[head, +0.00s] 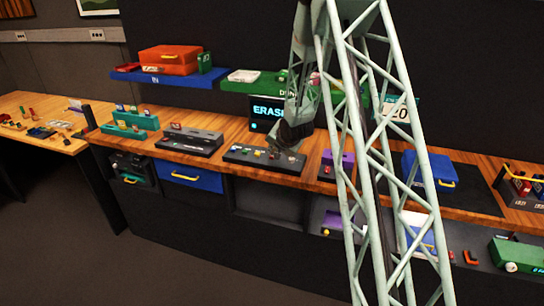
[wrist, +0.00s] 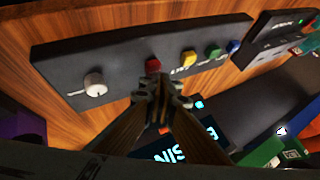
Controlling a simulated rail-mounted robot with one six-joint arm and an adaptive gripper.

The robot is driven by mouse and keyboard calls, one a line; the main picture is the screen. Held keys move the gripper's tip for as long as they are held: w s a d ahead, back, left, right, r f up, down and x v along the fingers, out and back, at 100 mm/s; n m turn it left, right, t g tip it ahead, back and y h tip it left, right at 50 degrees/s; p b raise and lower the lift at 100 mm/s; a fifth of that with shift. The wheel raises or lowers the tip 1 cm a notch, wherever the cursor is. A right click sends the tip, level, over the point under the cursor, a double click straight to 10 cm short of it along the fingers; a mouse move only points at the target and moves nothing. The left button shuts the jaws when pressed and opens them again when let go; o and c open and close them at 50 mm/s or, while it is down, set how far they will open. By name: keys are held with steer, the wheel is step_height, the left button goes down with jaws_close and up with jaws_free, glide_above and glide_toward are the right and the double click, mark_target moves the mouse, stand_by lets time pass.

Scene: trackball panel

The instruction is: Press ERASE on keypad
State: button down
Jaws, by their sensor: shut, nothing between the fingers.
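The keypad is a dark sloped panel (head: 240,154) on the wooden counter, and it fills the upper part of the wrist view (wrist: 115,62). It carries a red button (wrist: 153,64), a yellow button (wrist: 189,57), a green button (wrist: 212,50), a blue button (wrist: 233,46) and a white knob (wrist: 95,83). The button labels are too small to read. My gripper (wrist: 157,84) is shut and empty, its tips close to the red button; contact cannot be told. In the head view, my gripper (head: 287,142) is over the panel's right part. Behind it, a screen (head: 266,113) shows "ERAS", the rest hidden.
Another dark device (head: 190,139) sits left of the panel, and a purple item (head: 338,160) sits right of it. A shelf with a green front (head: 250,88) hangs above the screen. Bare wood (wrist: 60,20) borders the panel.

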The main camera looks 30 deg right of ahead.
steer(key=shift+r, duration=0.55)
steer(key=shift+r+p, duration=1.8)
steer(key=shift+r, duration=0.7)
